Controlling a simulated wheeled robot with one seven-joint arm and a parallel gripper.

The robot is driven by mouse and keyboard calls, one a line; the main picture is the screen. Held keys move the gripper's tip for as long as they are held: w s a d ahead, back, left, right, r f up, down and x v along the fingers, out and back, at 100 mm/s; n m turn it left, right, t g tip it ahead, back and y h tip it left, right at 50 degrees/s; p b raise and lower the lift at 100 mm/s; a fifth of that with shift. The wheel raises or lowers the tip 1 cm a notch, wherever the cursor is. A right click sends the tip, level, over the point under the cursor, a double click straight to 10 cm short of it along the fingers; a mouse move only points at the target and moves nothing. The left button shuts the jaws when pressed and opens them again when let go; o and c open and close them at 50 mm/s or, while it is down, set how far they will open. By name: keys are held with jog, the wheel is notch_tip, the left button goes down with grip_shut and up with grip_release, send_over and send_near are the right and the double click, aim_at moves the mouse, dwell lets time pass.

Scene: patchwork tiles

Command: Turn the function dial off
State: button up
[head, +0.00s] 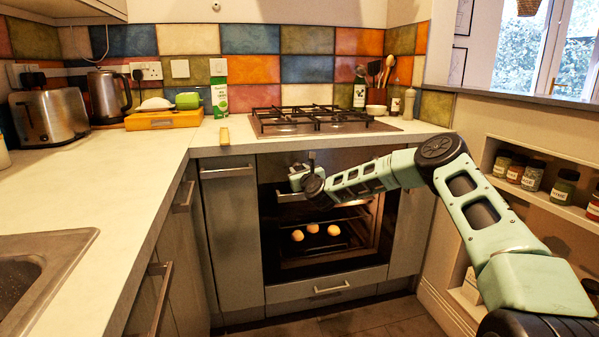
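The oven (275,245) is set under the counter, with its lit interior showing through the front. Several round pale buns (313,228) sit on a dark tray inside. My green arm reaches in from the right, and my gripper (291,178) is at the oven's upper front, close to the handle (290,197) at its left part. The wrist and gripper cover part of the control panel (345,158). I cannot make out the function dial or its setting. The fingers are too small and hidden to show whether they are open or shut.
A gas hob (318,118) lies on the counter above the oven. A toaster (50,115), a kettle (107,95), an orange tray (163,120) and a green carton (219,97) stand left. Spice jars (533,174) fill shelves at right. The floor (365,318) before the oven is clear.

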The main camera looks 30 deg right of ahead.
jog(key=n+b, duration=0.1)
jog(key=n, duration=0.3)
jog(key=shift+a+n, duration=0.1)
jog(key=shift+n, duration=0.3)
jog(key=n, duration=0.4)
jog(key=shift+g, duration=0.3)
jog(key=n+b, duration=0.1)
jog(key=n, duration=0.3)
jog(key=shift+n+h, duration=0.3)
jog(key=shift+f+n+h+b, duration=0.1)
jog(key=shift+n+h+b, duration=0.45)
jog(key=shift+n, duration=4.7)
jog(key=shift+f+n+h+b, duration=0.2)
jog(key=shift+n+b, duration=0.6)
jog(key=shift+n, duration=4.45)
jog(key=shift+r, duration=0.15)
